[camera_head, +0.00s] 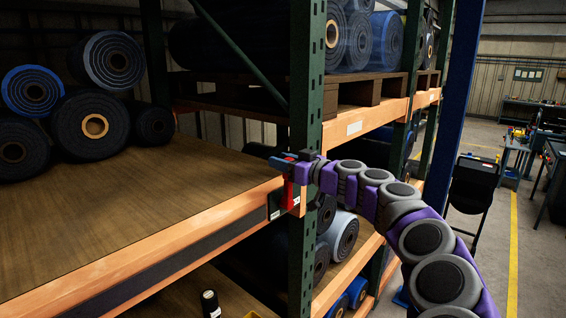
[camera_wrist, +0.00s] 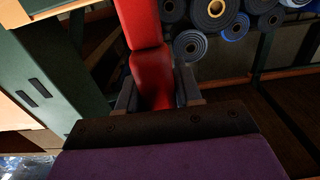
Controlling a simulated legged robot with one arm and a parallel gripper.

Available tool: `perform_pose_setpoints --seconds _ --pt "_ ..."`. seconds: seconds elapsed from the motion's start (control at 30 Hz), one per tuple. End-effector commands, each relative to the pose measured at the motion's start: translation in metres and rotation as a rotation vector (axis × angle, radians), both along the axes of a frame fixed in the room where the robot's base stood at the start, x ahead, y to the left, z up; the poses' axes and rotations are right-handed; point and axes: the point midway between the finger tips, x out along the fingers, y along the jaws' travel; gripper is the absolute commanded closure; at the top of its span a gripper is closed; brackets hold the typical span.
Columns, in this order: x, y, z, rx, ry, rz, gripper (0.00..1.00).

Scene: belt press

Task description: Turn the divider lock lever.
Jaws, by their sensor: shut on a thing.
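The divider lock lever (camera_wrist: 139,22) is the red bar in the wrist view. It runs from the top edge down between my jaws. My gripper (camera_wrist: 156,88) is shut on its near part, with one dark finger on each side. In the head view my gripper (camera_head: 299,166) is at the green rack upright, at the end of the orange shelf beam. A red part (camera_head: 288,193) with a white mark shows just below it there. My gripper hides much of the lever in the head view, so its angle is hard to tell.
The green upright (camera_head: 304,90) stands right by my gripper. A wooden shelf (camera_head: 140,190) edged by an orange beam (camera_head: 170,238) extends left, with dark rolls (camera_head: 92,120) at its back. More rolls (camera_head: 342,235) sit on racks behind. A blue post (camera_head: 459,90) stands right of my gripper.

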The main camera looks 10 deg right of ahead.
Motion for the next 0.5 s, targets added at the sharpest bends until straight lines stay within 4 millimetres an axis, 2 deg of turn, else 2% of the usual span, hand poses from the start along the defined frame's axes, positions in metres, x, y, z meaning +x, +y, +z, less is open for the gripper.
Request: perform_pose_setpoints --seconds 0.5 --pt "0.0022 -0.0022 -0.0038 0.019 0.018 -0.003 1.0"
